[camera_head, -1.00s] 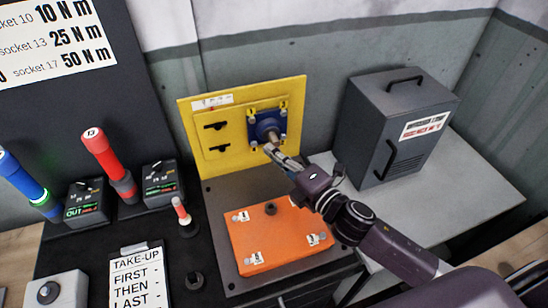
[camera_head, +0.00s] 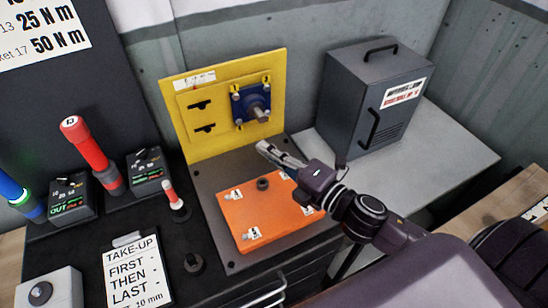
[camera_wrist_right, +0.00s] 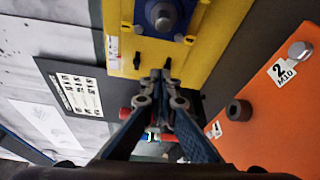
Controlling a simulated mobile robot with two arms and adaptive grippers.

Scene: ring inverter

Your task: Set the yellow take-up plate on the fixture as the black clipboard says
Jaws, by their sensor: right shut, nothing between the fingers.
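The yellow take-up plate (camera_head: 190,108) stands upright at the back of the dark bench. It carries a blue block (camera_head: 252,104) with a protruding shaft, and two black slots to the left of it. The black clipboard (camera_head: 137,272) lies at the front and reads "TAKE-UP FIRST THEN LAST", with "10 mm" below. My right gripper (camera_head: 264,147) is shut and empty, in front of the plate and above the orange plate. In the right wrist view its fingertips (camera_wrist_right: 161,76) meet below the blue block (camera_wrist_right: 165,15). My left gripper is not in view.
An orange plate (camera_head: 245,210) with numbered labels and a black knob lies below my right gripper. Red (camera_head: 88,150) and blue-green (camera_head: 18,195) torque tools stand beside dark display boxes at the left. A grey cabinet (camera_head: 350,95) stands on the right table, whose front part is clear.

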